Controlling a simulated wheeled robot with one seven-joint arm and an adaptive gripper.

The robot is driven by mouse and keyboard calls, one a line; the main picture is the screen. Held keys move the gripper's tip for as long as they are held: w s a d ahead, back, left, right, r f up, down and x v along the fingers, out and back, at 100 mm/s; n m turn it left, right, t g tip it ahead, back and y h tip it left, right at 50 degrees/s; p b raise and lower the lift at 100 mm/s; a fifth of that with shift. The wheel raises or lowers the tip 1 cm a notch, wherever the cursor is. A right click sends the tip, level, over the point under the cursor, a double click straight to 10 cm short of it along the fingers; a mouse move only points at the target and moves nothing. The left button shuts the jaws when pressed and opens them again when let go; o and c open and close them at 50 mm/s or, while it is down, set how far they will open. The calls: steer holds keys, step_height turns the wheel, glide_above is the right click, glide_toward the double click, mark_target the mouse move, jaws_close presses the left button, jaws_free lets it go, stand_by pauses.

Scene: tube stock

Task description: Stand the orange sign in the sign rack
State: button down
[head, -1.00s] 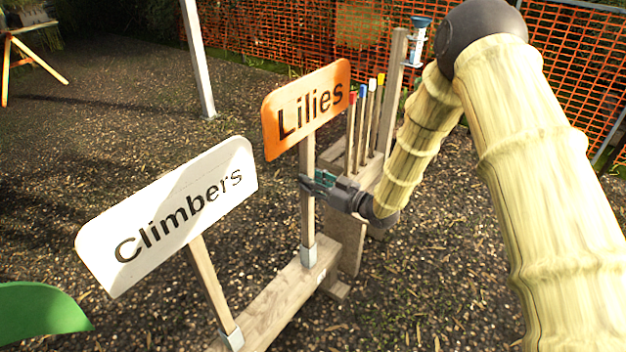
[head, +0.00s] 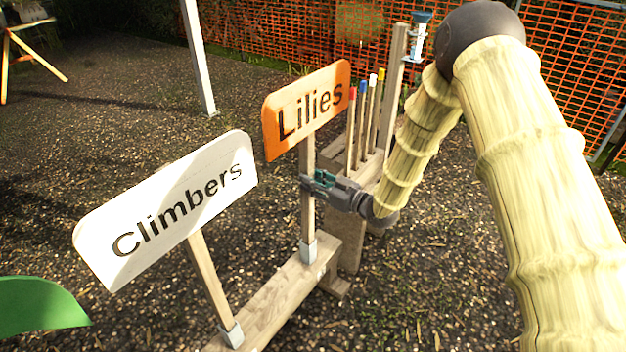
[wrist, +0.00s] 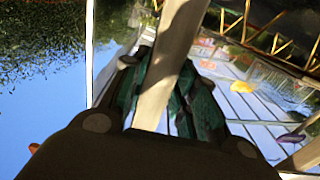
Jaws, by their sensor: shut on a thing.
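The orange sign (head: 306,108), lettered "Lilies", stands upright in the head view. Its wooden post (head: 307,215) goes down to a pale metal socket (head: 308,250) on the wooden sign rack (head: 285,300). The post's foot appears to be in the socket. My gripper (head: 312,183) is shut on the post, below the board. In the wrist view the post (wrist: 165,75) passes between the dark green finger pads.
A white "Climbers" sign (head: 170,208) stands in the same rack, nearer and to the left. A wooden stand (head: 362,172) with several colour-tipped stakes is just behind my gripper. A green shape (head: 40,303) is at lower left. Orange mesh fence (head: 290,40) runs behind.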

steer(key=shift+f+b, duration=0.3)
steer(key=shift+f, duration=0.7)
steer(key=shift+f+b, duration=0.3)
steer(key=c, duration=1.1)
jaws_free()
steer(key=shift+o, duration=0.2)
steer(key=shift+f, duration=0.1)
steer(key=shift+d, duration=0.1)
steer(key=v, duration=1.2)
